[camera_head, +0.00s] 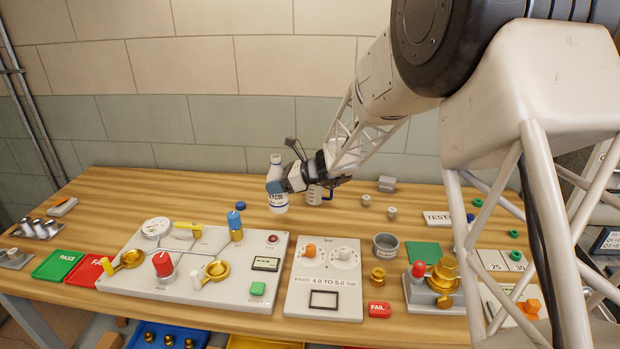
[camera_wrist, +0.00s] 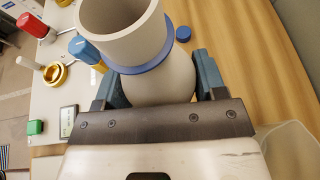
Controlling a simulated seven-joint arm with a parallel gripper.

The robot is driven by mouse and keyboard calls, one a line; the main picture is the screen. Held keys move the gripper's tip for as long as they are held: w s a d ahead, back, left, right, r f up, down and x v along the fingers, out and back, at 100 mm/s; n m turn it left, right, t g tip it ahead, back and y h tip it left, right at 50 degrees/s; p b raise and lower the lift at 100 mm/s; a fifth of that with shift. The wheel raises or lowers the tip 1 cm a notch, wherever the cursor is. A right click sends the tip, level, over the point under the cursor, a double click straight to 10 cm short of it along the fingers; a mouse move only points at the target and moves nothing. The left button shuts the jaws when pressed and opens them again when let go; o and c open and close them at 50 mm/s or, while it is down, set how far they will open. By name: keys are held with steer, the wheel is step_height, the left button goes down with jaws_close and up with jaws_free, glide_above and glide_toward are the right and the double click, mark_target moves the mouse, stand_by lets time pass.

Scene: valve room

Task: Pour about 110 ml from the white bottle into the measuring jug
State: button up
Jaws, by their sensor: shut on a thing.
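The white bottle (camera_head: 278,199) with a dark-lettered label is upright in my gripper (camera_head: 276,187). In the wrist view, my gripper (camera_wrist: 160,83) has its blue fingers on both sides of the bottle (camera_wrist: 128,32), below its blue neck ring. The bottle's mouth is open and no cap is on it. Whether the bottle touches the table, I cannot tell. The measuring jug (camera_head: 314,196) stands just right of the bottle, partly hidden by my gripper. A clear edge at the lower right of the wrist view may be the jug (camera_wrist: 290,150). Its fill level cannot be read.
A blue cap (camera_head: 240,205) lies on the table left of the bottle. Small grey fittings (camera_head: 387,184) stand to the right. The table behind the panel is mostly clear.

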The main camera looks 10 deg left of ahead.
steer(key=w+m+t, duration=0.2)
steer(key=shift+f+t+h, duration=0.2)
steer(key=shift+t+h, duration=0.1)
steer(key=shift+t, duration=0.1)
steer(key=shift+w+d+f+m+t+h, duration=0.45)
steer(key=shift+f+m+t+h, duration=0.05)
steer(key=shift+m+t, duration=0.45)
steer(key=shift+w+d+f+m+t+h, duration=0.4)
steer(key=shift+d+f+m+t+h, duration=0.1)
steer(key=shift+m+t, duration=0.45)
steer(key=shift+w+d+f+m+t+h, duration=0.45)
steer(key=shift+m+t, duration=0.35)
steer(key=shift+m, duration=0.2)
